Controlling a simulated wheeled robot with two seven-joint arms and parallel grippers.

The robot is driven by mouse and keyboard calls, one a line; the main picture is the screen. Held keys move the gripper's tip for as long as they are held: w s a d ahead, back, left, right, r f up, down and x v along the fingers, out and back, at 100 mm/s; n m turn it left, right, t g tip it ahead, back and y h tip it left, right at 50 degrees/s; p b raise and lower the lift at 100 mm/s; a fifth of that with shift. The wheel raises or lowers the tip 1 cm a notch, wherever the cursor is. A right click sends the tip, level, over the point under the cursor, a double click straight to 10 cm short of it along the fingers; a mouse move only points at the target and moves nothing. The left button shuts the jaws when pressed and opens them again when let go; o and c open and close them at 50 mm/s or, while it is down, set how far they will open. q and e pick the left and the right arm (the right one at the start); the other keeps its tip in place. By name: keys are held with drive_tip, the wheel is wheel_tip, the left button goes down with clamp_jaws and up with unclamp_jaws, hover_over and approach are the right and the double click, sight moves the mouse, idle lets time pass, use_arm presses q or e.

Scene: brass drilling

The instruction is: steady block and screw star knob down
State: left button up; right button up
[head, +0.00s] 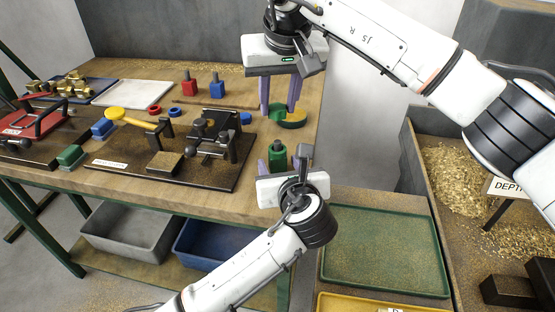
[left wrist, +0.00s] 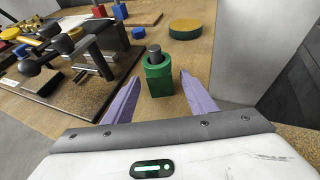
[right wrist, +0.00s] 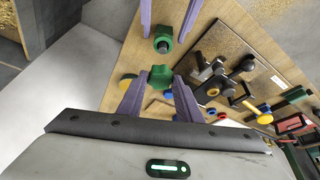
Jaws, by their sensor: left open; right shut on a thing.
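A green block (head: 277,158) with a dark upright stud stands near the table's right end. My left gripper (head: 278,164) is open, with one finger on either side of the block. In the left wrist view the block (left wrist: 157,76) sits between the fingertips, with gaps on both sides. My right gripper (head: 280,105) is above the table behind the block, pointing down. It is shut on a green star knob (right wrist: 160,77), which also shows in the head view (head: 278,110). In the right wrist view the block (right wrist: 163,40) appears apart from the knob.
A yellow-topped round piece (left wrist: 185,28) lies behind the block. A dark fixture board (head: 220,176) with clamps lies to the left. Red (head: 189,87) and blue (head: 217,87) blocks stand at the back. A green tray (head: 385,250) is at lower right.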

sight(279, 116)
use_arm(q)
drive_tip(key=shift+x, duration=1.4)
clamp_jaws()
use_arm(e)
drive_tip(key=shift+s+f, duration=0.1)
drive_tip(key=shift+f, duration=2.4)
